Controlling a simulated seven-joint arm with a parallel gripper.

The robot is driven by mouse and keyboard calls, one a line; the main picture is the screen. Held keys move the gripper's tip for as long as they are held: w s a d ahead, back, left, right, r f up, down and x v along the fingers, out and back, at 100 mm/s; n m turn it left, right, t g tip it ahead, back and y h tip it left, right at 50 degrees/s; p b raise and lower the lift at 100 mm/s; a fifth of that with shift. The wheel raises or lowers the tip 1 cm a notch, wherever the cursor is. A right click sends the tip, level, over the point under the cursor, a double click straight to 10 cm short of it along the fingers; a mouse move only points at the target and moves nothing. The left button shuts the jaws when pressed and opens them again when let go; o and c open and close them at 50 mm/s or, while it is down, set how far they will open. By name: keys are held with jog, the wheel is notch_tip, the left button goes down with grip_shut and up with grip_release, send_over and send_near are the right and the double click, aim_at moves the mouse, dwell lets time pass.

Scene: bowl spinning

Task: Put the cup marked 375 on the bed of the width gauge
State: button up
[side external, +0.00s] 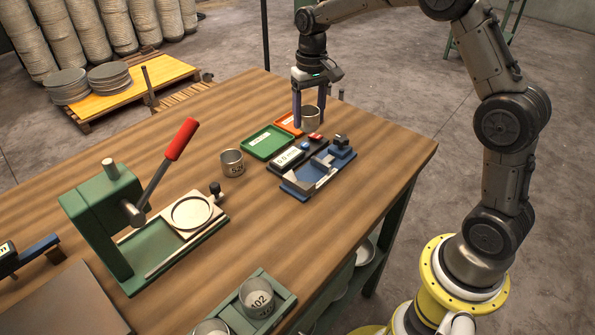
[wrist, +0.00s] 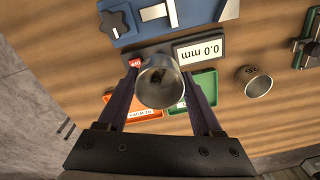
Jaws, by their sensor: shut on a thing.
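My gripper (side external: 310,112) is shut on a metal cup (side external: 311,119), held upright above the far part of the bench near the trays. In the wrist view the cup (wrist: 162,83) sits between the two fingers; its marking cannot be read. The blue width gauge (side external: 318,170) lies on the bench just nearer the side camera than the held cup. Its pale bed and jaws show, and its blue body (wrist: 170,20) fills the top of the wrist view. Its display (wrist: 200,50) reads 0.0 mm, beside a red button.
A green tray (side external: 268,142) and an orange tray (side external: 289,123) lie by the gauge. Another cup (side external: 232,162) stands left of them. A green lever press (side external: 110,220) stands at the left. A green rack (side external: 262,302) holds cups, one marked 102, at the front edge.

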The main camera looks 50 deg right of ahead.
jog(key=shift+n, duration=0.3)
jog(key=s+a, duration=0.7)
jog(key=a, duration=0.2)
jog(key=shift+f, duration=2.65)
jog(key=shift+f, duration=0.3)
jog(key=o, duration=1.5)
jog(key=shift+s, duration=0.1)
jog(key=shift+o, duration=0.2)
jog(key=shift+f, duration=0.1)
